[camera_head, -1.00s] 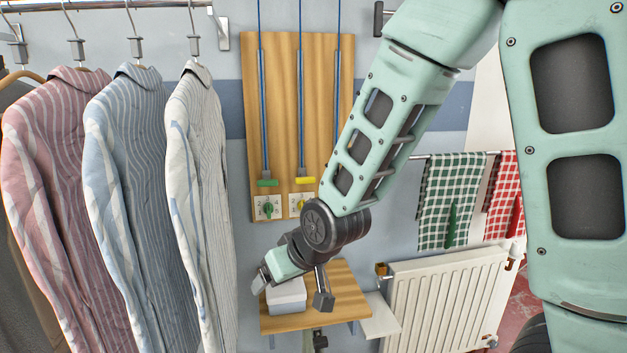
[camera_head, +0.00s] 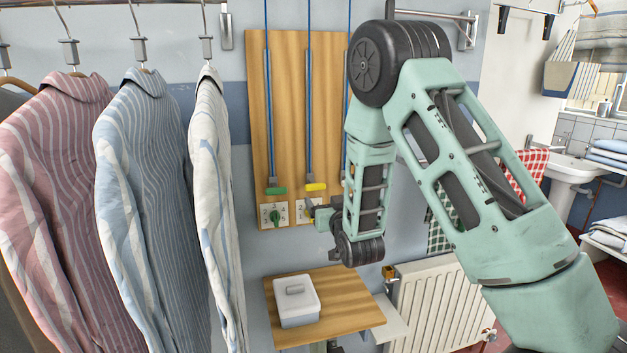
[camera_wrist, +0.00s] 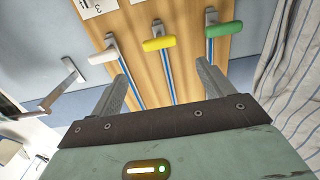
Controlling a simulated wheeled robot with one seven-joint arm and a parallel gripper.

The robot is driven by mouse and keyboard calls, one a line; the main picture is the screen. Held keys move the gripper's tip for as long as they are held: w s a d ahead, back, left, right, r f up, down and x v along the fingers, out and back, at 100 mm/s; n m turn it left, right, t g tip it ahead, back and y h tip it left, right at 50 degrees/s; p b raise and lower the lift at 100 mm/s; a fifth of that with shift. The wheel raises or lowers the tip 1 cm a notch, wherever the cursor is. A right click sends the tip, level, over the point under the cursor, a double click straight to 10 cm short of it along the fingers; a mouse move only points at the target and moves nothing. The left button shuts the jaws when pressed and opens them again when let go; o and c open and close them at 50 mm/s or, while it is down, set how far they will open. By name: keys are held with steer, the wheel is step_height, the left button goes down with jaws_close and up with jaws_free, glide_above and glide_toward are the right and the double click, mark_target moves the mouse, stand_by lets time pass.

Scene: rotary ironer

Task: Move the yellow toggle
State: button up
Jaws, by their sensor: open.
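The yellow toggle (camera_head: 315,187) is a short bar at the lower end of a grey rod on the wooden board (camera_head: 288,120). In the wrist view the yellow toggle (camera_wrist: 157,43) lies ahead, between the lines of my two fingers and apart from them. A green toggle (camera_head: 277,190) is beside it, also in the wrist view (camera_wrist: 223,30). A white toggle (camera_wrist: 103,56) is on its other side. My gripper (camera_wrist: 165,78) is open and empty. In the head view my gripper (camera_head: 312,208) is near the board, just below the yellow toggle, partly hidden by my wrist.
A wooden shelf (camera_head: 350,305) holds a white lidded box (camera_head: 297,302). Striped shirts (camera_head: 150,180) hang close on the left. A radiator (camera_head: 435,295) stands lower right, with checked towels (camera_head: 527,172) above.

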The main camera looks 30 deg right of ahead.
mark_target(316, 186)
steer(key=p+x, duration=0.5)
steer(key=x, duration=0.9)
steer(key=shift+s, duration=0.1)
steer(key=c, duration=1.4)
step_height(316, 186, up, 35)
steer(key=shift+f+p, duration=0.1)
steer(key=shift+p, duration=0.85)
steer(key=o, duration=1.4)
steer(key=shift+f, duration=0.1)
